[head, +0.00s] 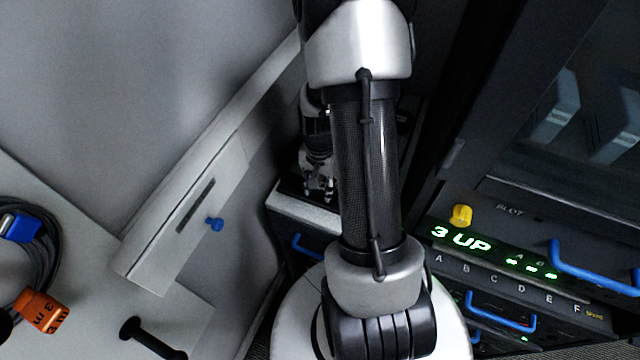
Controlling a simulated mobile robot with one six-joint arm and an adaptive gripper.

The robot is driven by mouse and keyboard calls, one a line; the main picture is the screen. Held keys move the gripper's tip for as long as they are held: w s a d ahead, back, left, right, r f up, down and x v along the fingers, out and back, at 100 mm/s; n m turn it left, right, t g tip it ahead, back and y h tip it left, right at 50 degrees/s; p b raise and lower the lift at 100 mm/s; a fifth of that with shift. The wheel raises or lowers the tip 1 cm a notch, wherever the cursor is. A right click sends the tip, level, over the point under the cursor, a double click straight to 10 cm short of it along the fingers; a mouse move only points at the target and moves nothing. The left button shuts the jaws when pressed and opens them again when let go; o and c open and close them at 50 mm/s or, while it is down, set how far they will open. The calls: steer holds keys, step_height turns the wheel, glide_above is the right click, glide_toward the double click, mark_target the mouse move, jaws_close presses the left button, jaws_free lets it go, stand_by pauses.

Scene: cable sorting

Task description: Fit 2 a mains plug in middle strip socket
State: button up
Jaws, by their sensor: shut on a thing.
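My gripper (320,187) shows partly behind my own arm link, low over a dark surface near the middle of the picture. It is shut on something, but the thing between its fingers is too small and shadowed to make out. I cannot make out a mains plug or the socket strip in the head view; my arm covers much of the middle.
A blue knob (215,224) sits beside a slot. A dark cabinet with a lit "3 UP" display (461,239) and blue handles (500,312) stands at right.

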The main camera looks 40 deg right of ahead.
steer(key=shift+f, duration=0.1)
stand_by(0.3)
steer(key=o, duration=1.2)
steer(key=shift+c, duration=0.2)
steer(key=o, duration=0.5)
steer(key=shift+r+p, duration=2.7)
steer(key=shift+r, duration=0.8)
